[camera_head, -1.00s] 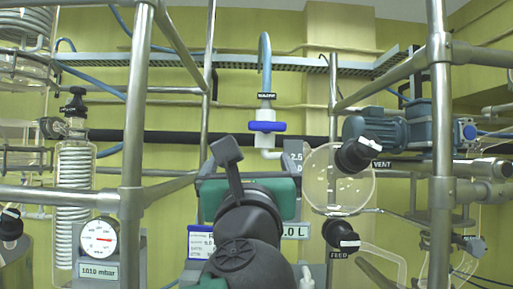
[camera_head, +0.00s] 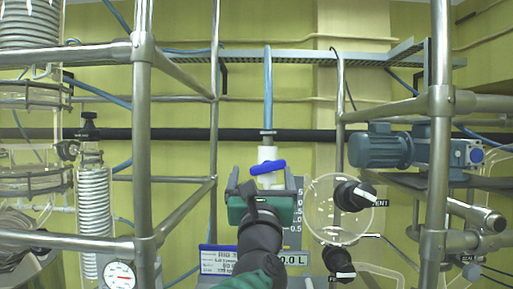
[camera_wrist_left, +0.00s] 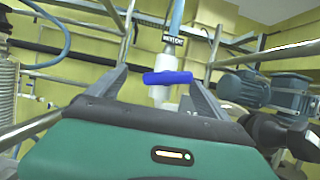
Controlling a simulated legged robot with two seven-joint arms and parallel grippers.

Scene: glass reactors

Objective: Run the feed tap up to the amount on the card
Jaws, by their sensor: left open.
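A tap with a blue bar handle (camera_head: 268,167) and a white body hangs under a blue hose at the centre. The handle looks slightly tilted, right end higher. It also shows in the left wrist view (camera_wrist_left: 168,77), between my fingers. My left gripper (camera_head: 263,180) is open, its fingers to either side of the handle. I cannot tell whether they touch it. A white card (camera_head: 221,260) with a blue top edge is partly hidden by my arm; its print is too small to read. A display (camera_head: 293,258) appears to read 0.0 L. My right gripper is not in view.
A round glass vessel (camera_head: 340,207) stands right of my gripper, with black VENT (camera_head: 354,195) and FEED (camera_head: 339,261) knobs. A blue motor (camera_head: 380,147) is beyond. Metal frame posts (camera_head: 143,130) stand at left and right. A gauge (camera_head: 119,273) is low left.

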